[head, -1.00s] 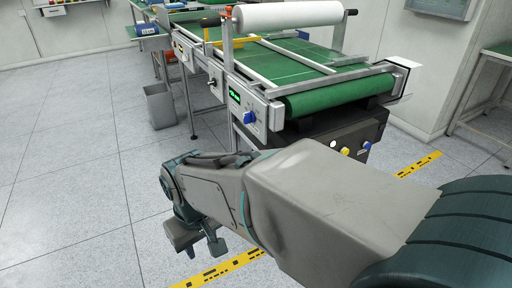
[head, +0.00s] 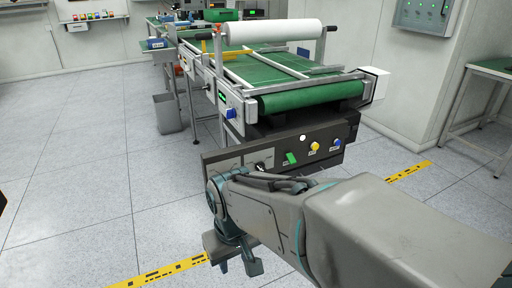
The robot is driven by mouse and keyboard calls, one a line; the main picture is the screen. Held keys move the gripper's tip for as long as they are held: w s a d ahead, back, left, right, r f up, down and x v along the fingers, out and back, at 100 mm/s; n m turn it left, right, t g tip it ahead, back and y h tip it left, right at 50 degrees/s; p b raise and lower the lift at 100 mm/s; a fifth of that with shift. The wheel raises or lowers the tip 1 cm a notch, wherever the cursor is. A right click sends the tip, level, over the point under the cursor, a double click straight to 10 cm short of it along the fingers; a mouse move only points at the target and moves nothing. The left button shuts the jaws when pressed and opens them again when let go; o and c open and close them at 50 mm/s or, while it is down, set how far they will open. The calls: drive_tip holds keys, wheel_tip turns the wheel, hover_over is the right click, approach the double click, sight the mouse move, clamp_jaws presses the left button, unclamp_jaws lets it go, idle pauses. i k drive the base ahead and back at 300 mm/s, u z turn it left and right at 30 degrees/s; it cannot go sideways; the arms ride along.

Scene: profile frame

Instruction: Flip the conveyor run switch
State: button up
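The conveyor (head: 310,98) has a green belt and a dark control panel (head: 222,160) low at its near end. On the panel sit a dark knob with a pale mark (head: 261,168), a green rocker-like switch (head: 291,158), a yellow button (head: 314,146), a blue button (head: 337,144) and a white round light (head: 303,138). No label is readable, so I cannot tell which is the run switch. My gripper (head: 236,254) hangs below and in front of the panel's left part, apart from the controls. Its finger opening is not clear. My forearm hides the panel's lower edge.
A blue knob (head: 231,113) sits on the conveyor's side rail. A white roll (head: 275,31) lies across the belt frame. A grey bin (head: 168,113) stands at left. A green-topped table (head: 492,68) is at right. Open tiled floor lies left, with yellow floor tape (head: 150,275).

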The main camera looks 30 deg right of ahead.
sight(290, 158)
drive_tip(key=z, duration=1.1)
drive_tip(key=i, duration=0.9)
drive_tip(key=u, duration=0.05)
